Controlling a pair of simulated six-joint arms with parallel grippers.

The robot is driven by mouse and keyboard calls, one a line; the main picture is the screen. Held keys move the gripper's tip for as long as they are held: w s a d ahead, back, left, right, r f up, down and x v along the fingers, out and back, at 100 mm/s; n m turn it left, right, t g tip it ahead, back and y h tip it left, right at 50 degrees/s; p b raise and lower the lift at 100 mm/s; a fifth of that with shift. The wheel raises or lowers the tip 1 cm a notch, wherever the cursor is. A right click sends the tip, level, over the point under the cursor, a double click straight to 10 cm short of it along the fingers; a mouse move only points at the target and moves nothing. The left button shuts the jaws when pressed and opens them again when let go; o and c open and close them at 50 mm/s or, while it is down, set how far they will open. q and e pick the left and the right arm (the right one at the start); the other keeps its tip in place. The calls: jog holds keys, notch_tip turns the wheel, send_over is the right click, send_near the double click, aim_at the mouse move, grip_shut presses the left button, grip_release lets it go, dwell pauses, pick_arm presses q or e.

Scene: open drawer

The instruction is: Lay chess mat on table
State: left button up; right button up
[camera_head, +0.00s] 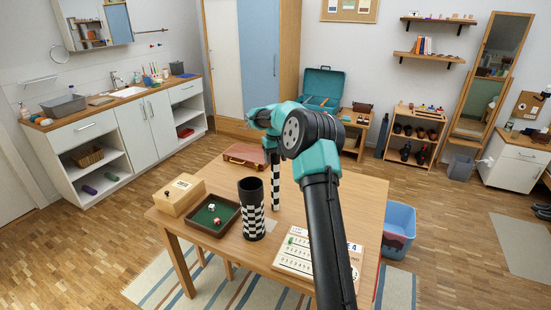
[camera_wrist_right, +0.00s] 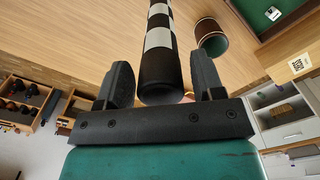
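The chess mat (camera_head: 275,188) is rolled into a slim black-and-white checkered tube and is upright over the table (camera_head: 340,195) in the head view. My right gripper (camera_head: 271,140) is at its top end, with the fingers hidden there. A wider checkered holder (camera_head: 252,212) with a black, open top stands left of and nearer than the roll. My left gripper is not in view.
A dark tray (camera_head: 200,225) with green lining and dice, a wooden box (camera_head: 180,194) and a red-brown case (camera_head: 246,157) occupy the table's left and back. A white number board (camera_head: 292,258) lies at the front, partly behind my right arm. The table's right part looks clear.

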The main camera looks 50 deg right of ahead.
jog(key=shift+o, duration=0.2)
jog(key=shift+r, duration=0.1)
notch_tip(320, 180, up, 12)
dwell(0.6)
jog(key=shift+o, duration=0.5)
